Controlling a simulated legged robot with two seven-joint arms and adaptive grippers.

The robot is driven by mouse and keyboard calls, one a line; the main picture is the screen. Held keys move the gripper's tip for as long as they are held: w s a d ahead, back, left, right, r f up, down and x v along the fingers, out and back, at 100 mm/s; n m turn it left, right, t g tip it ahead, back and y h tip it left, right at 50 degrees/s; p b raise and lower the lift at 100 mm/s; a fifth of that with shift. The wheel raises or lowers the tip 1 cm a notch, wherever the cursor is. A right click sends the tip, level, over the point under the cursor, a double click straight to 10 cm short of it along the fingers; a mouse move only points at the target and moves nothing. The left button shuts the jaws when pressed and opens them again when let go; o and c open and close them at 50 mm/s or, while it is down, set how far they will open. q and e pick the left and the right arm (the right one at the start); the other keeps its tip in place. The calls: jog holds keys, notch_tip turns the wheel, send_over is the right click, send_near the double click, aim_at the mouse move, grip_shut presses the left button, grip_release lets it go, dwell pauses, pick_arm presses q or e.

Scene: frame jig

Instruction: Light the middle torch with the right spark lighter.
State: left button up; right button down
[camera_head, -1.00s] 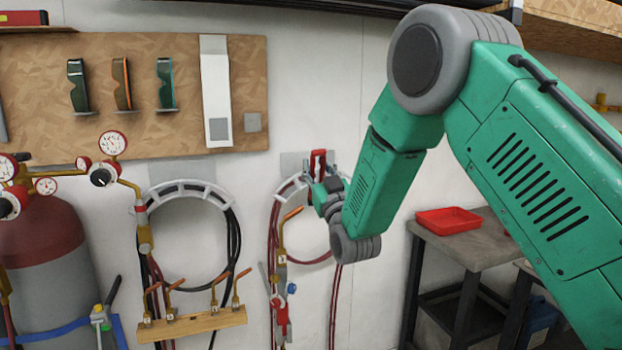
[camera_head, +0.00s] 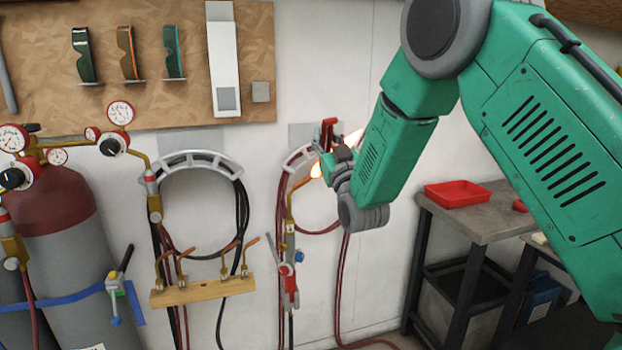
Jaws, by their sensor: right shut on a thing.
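A torch (camera_head: 290,232) with an orange-copper tip hangs upright against the wall, below a hose hanger. My right gripper (camera_head: 335,167) is just right of and above the torch's tip. It is shut on a red-handled spark lighter (camera_head: 328,133), which is partly hidden by the gripper and wrist. A bright orange-white glow (camera_head: 317,170) shows between the torch tip and the gripper. A second pale glow shows behind my forearm. The exact contact between lighter and tip is too small to tell. My left gripper is not in view.
Gas cylinders (camera_head: 58,240) with gauges stand at the left. A wooden rack (camera_head: 203,291) holds several copper tips. Coiled hoses hang from a grey hanger (camera_head: 190,160). A workbench (camera_head: 478,217) with a red tray (camera_head: 458,193) is at the right. Goggles hang on the board (camera_head: 150,104).

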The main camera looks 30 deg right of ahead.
dwell(0.5)
jog(key=s+a+b, duration=0.2)
jog(key=s+a, duration=0.3)
jog(key=s, duration=0.7)
jog(key=shift+f+b, duration=0.3)
jog(key=shift+f, duration=0.15)
jog(key=shift+s+f, duration=0.1)
jog(key=a+f+n+y, duration=0.3)
jog(key=a+f+y, duration=0.35)
jog(key=f, duration=0.65)
jog(key=s+a+f+n+y+b, duration=0.2)
jog(key=s+a+f+y, duration=0.3)
jog(key=s+a+f, duration=0.1)
notch_tip(320, 180, down, 3)
jog(key=shift+s+r+n+g, duration=0.15)
jog(key=shift+s+n+g, duration=0.15)
jog(key=shift+s, duration=0.6)
